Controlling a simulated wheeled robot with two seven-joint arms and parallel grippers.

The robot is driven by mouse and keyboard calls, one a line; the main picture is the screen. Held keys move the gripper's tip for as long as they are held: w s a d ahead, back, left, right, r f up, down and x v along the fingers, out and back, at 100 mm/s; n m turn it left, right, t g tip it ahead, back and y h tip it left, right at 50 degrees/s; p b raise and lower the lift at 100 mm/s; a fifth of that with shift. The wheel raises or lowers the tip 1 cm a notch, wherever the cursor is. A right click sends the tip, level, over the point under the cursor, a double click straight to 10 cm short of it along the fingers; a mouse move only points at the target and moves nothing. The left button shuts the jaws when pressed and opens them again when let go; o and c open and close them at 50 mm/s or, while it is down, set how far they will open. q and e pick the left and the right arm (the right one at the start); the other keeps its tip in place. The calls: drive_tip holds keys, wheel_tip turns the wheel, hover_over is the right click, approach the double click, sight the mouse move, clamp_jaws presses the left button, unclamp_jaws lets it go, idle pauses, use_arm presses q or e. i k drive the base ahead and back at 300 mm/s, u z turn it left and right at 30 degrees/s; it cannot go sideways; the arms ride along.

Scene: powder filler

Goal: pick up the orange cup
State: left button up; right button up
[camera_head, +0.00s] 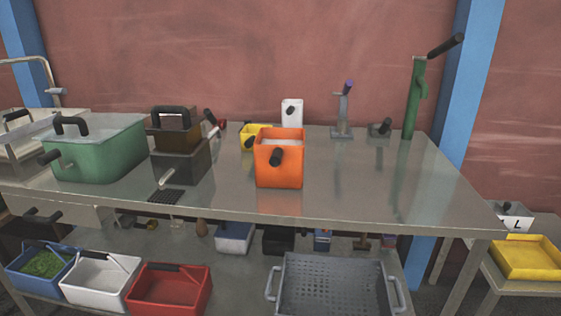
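Neither my left nor my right gripper is in view.
A green bin (105,150) and dark boxes (182,162) stand to its left. A yellow container (249,140) and a white one (292,112) stand behind it. Bins fill the lower shelf.

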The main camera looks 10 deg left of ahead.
sight(279, 152)
drive_tip(key=u, duration=0.55)
drive_tip(key=k, duration=0.65)
drive_tip(key=u, duration=1.05)
drive_tip(key=i, duration=1.7)
drive_tip(key=z, duration=1.25)
drive_tip(key=i, duration=0.2)
drive_tip(key=z, duration=0.15)
